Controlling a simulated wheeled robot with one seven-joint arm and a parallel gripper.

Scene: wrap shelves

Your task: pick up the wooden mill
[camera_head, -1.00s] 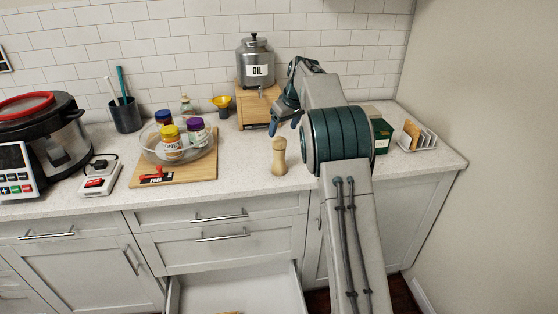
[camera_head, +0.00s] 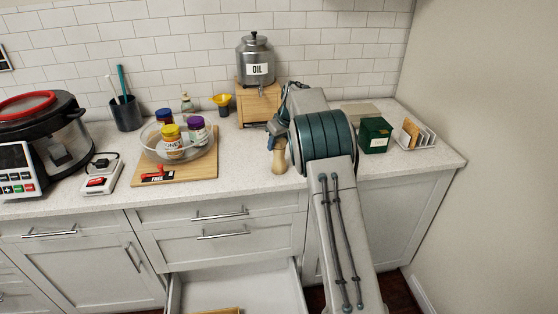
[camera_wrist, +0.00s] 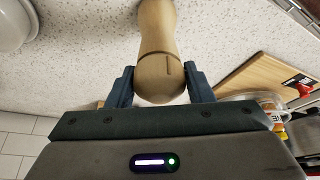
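The wooden mill (camera_head: 279,160) is pale wood and stands upright on the counter near its front edge. My gripper (camera_head: 275,137) is at the mill's upper part in the head view and hides part of it. In the wrist view the mill's rounded head (camera_wrist: 160,78) lies between the two dark fingers of my gripper (camera_wrist: 160,85).
A wooden board (camera_head: 200,172) with a glass bowl (camera_head: 150,146) of jars is to the left. The oil dispenser (camera_head: 257,60) on its wooden stand (camera_head: 258,108) is behind. A green box (camera_head: 375,135) and a rack (camera_head: 415,139) are to the right. A drawer (camera_head: 235,290) is open below.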

